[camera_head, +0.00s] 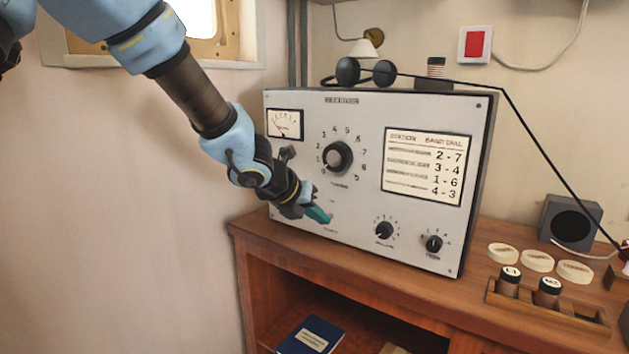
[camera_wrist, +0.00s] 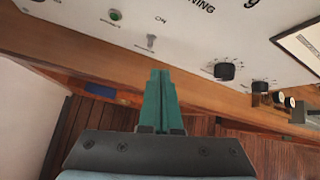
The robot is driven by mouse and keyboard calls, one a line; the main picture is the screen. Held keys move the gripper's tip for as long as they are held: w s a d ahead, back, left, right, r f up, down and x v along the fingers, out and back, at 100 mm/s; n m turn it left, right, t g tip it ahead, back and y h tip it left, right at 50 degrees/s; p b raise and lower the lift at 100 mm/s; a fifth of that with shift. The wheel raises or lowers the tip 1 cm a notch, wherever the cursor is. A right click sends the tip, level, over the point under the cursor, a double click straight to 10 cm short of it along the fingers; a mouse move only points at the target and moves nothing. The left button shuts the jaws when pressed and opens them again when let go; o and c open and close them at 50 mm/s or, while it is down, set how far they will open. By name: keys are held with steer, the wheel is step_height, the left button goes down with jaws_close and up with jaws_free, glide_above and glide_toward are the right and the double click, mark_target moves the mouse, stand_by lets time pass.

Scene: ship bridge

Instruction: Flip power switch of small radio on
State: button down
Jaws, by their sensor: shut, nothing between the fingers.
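The radio (camera_head: 285,170) is a light grey panelled box on the wooden desk. It fills the middle of the head view, and its panel also shows at the top of the wrist view (camera_wrist: 185,40). A small grey power switch (camera_wrist: 151,42) sits under the "ON" lettering. Its lever position is too small to tell. A green round indicator (camera_wrist: 115,15) is left of it in the wrist view. My gripper (camera_head: 322,216) is shut and empty, its teal fingertips in front of the lower left panel. In the wrist view the fingertips (camera_wrist: 160,72) appear just below the switch, which they hide in the head view.
A large tuning dial (camera_head: 337,157) and two small knobs, one at left (camera_head: 384,230) and one at right (camera_head: 433,244), project from the panel. Headphones (camera_head: 365,72) lie on top. A wooden rack (camera_head: 545,304) and a small speaker (camera_head: 570,219) stand at right. The wall is at left.

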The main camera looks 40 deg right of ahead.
step_height(320, 180, up, 8)
steer(key=p, duration=0.5)
steer(key=shift+w+f+p, duration=0.2)
steer(key=shift+w+p, duration=0.1)
steer(key=shift+w, duration=0.1)
steer(key=w+a+f+n+t+y, duration=0.1)
steer(key=w+a+n+y, duration=0.1)
steer(key=w+a+n, duration=0.5)
steer(key=w+a+f+n+t+y, duration=0.2)
steer(key=w+a+n, duration=0.1)
steer(key=a+n, duration=0.8)
steer(key=w+a+f+n+t+y, duration=0.1)
steer(key=w+a+n+y, duration=0.35)
steer(key=a, duration=0.75)
steer(key=s+a+f+n+g, duration=0.1)
steer(key=s+a+n, duration=0.4)
steer(key=a+n, duration=0.5)
steer(key=s+a+f+n+g, duration=0.2)
steer(key=s+a+n, duration=0.3)
steer(key=a+n, duration=0.5)
steer(key=n, duration=0.4)
steer(key=shift+a+y, duration=0.25)
steer(key=shift+y, duration=0.1)
